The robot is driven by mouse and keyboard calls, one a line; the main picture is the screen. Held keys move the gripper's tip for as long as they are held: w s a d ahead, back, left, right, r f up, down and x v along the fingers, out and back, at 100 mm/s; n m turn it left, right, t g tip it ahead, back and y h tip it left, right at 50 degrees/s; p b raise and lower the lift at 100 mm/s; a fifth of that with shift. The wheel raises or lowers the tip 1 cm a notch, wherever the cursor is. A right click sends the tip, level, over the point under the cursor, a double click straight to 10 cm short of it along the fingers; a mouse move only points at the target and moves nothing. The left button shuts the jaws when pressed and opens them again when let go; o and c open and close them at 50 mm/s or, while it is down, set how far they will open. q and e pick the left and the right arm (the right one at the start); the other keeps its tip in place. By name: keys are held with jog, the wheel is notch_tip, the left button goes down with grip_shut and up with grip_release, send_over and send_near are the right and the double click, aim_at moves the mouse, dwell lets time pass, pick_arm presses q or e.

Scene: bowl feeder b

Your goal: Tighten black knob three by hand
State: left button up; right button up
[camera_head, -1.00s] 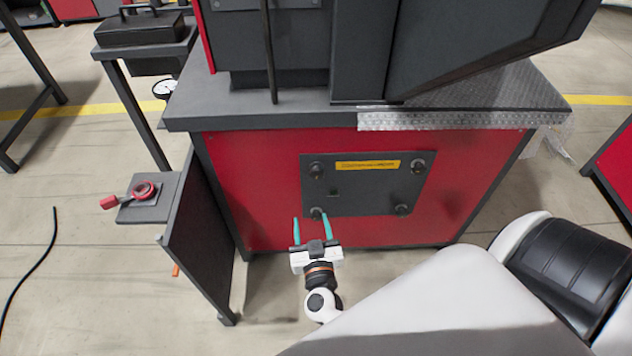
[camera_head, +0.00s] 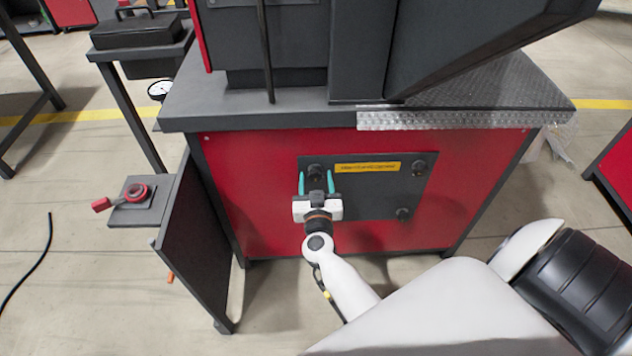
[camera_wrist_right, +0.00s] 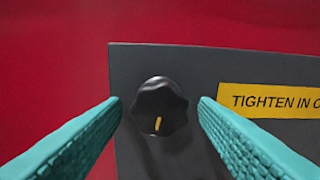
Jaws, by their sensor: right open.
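A dark panel (camera_head: 370,200) on the red cabinet front carries black knobs near its corners. The upper left knob (camera_head: 315,171) also shows in the right wrist view (camera_wrist_right: 159,106), with a yellow mark pointing down. The upper right knob (camera_head: 419,168) and the lower right knob (camera_head: 403,214) are clear of me. The lower left knob is hidden behind my right gripper (camera_head: 316,178). That gripper is open, its teal fingers to either side of the upper left knob, with gaps on both sides. Which knob is number three cannot be read. My left gripper is out of view.
A yellow label (camera_head: 367,167) reading "TIGHTEN IN" sits between the upper knobs. A dark side plate (camera_head: 195,240) sticks out left of the red cabinet (camera_head: 245,190). The grey tabletop (camera_head: 260,115) overhangs the panel. A red-handled switch (camera_head: 135,192) is at the left.

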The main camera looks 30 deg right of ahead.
jog(key=c, duration=1)
